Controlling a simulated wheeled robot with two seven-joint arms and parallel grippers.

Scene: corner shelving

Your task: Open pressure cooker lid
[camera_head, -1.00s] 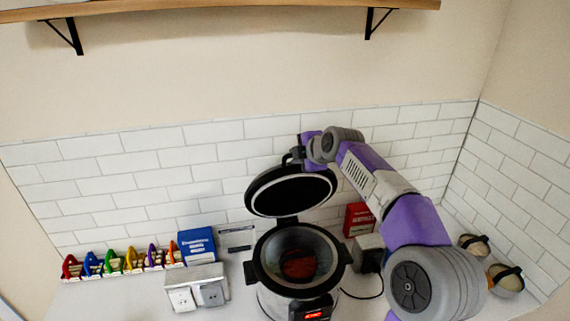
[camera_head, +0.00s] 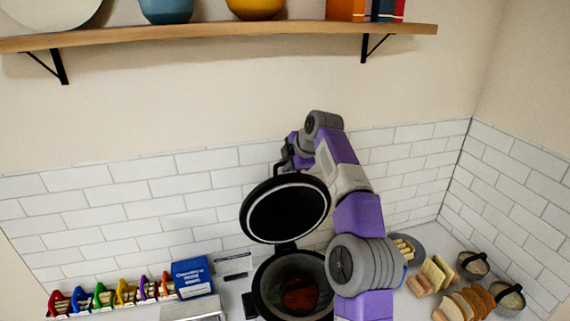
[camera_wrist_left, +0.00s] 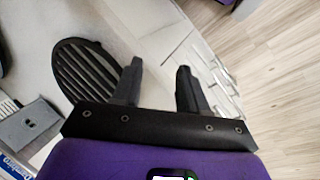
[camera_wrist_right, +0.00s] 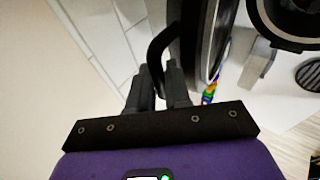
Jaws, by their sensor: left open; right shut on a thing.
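The pressure cooker (camera_head: 262,300) stands on the counter with its pot open and something reddish inside. Its round black lid (camera_head: 288,212) is raised on the hinge and stands tilted up behind the pot, its underside facing me. My right gripper (camera_head: 290,163) is at the top of the lid. In the right wrist view its fingers (camera_wrist_right: 160,85) are shut on the lid's black handle (camera_wrist_right: 160,48). My left gripper (camera_wrist_left: 155,80) shows only in its own wrist view, open and empty, above a counter area with a dark ribbed round thing (camera_wrist_left: 88,68).
A shelf (camera_head: 220,36) runs above with bowls and books. A row of coloured racks (camera_head: 110,296) and a blue box (camera_head: 192,277) stand left of the cooker. Bread slices (camera_head: 437,272) and dark-handled baskets (camera_head: 508,298) are at the right. Tiled walls close off the back.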

